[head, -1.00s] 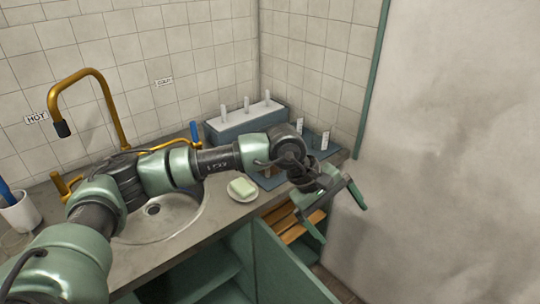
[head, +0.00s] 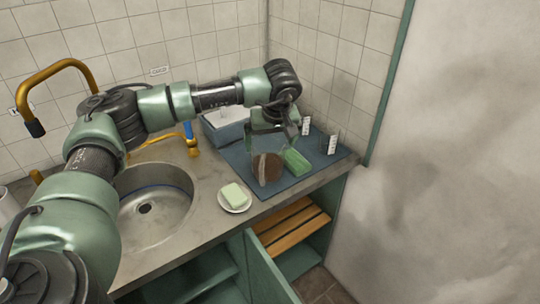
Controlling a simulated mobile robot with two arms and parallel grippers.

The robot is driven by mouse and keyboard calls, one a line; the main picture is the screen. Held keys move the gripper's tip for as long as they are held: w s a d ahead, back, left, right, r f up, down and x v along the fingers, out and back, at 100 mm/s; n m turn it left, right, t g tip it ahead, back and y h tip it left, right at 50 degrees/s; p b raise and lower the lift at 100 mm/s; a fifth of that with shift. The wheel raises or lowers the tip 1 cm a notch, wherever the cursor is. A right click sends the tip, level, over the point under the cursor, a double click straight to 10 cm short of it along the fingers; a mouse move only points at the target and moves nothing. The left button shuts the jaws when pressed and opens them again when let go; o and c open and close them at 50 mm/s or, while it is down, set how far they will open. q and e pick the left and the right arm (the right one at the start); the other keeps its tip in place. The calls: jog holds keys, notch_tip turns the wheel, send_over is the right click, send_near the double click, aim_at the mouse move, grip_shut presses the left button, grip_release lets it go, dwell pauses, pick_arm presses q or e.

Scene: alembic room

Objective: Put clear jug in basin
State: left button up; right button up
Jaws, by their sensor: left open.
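The basin (head: 172,218) is a round metal sink set in the counter at left, empty apart from its drain. On the blue-grey mat (head: 322,169) at the counter's right end, see-through shapes stand by small white marked strips (head: 333,145). One may be the clear jug, but I cannot make out its outline. My left gripper (head: 272,143) is open and empty over the mat's back part, left of those strips. Its fingers overlap things behind them in the picture. My right gripper is not in view.
A brown round thing (head: 266,169) and a green block (head: 296,162) show on the mat. A soap bar on a white dish (head: 234,206) lies between basin and mat. A brass tap (head: 63,68) arches at left. A cabinet door (head: 268,273) stands open below the counter.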

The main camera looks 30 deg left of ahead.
aim_at(269, 158)
pick_arm(q)
jog(key=p+x, duration=0.2)
jog(key=x, duration=0.4)
jog(key=shift+f, duration=0.15)
jog(key=shift+p+x, duration=0.35)
jog(key=shift+x, duration=0.75)
jog(key=shift+w+f, duration=0.15)
jog(key=shift+f, duration=0.25)
jog(key=shift+c, duration=0.7)
jog(key=c, duration=1.5)
jog(key=shift+w, duration=0.1)
jog(key=shift+c, duration=0.3)
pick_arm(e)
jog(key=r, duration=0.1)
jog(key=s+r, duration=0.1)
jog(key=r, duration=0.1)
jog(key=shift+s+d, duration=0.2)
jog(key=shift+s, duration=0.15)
